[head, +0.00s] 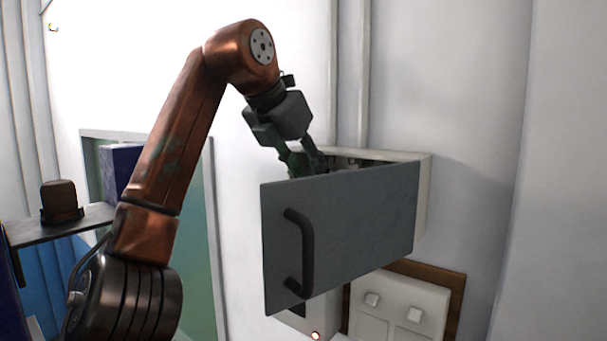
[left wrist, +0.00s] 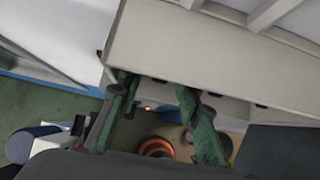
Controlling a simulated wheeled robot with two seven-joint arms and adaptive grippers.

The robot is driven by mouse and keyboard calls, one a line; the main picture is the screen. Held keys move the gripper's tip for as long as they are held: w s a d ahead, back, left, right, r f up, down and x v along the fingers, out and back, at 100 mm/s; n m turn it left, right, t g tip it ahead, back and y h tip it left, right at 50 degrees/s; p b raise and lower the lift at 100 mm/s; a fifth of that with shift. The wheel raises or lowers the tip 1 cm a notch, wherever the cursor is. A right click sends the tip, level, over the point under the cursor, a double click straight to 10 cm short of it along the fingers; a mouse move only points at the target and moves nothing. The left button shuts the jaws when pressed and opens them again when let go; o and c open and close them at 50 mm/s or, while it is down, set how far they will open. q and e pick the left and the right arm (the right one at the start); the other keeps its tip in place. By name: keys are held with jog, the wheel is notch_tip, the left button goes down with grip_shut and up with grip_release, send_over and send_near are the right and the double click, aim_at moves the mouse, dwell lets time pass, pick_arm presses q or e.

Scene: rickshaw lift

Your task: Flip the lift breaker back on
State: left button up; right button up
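The breaker box (head: 424,190) is a pale box fixed to the white wall in the head view. Its grey door (head: 350,235) with a dark bar handle (head: 304,255) stands open in front of it and hides most of the inside. My left gripper (head: 308,168) is at the door's upper left edge, its fingertips partly hidden behind the door. In the left wrist view its two green-dark fingers (left wrist: 154,95) are apart with nothing held, close to a beige box wall (left wrist: 190,50). I cannot make out the breaker switch. My right gripper is in neither view.
Below the box, a white switch plate (head: 392,317) with two square buttons sits on a brown wooden board (head: 449,282). Conduits (head: 349,80) run up the wall above. A shelf (head: 60,228) with a brown hat-like object (head: 60,200) is at left. Bare wall lies right.

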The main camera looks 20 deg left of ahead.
pick_arm(q)
jog(key=s+a+r, duration=0.1)
jog(key=s+a, duration=0.1)
jog(key=s, duration=0.4)
jog(key=s+a+r, duration=0.1)
jog(key=s+a, duration=0.1)
jog(key=s, duration=0.5)
jog(key=shift+a+r, duration=0.15)
jog(key=shift+a, duration=0.2)
dwell(0.4)
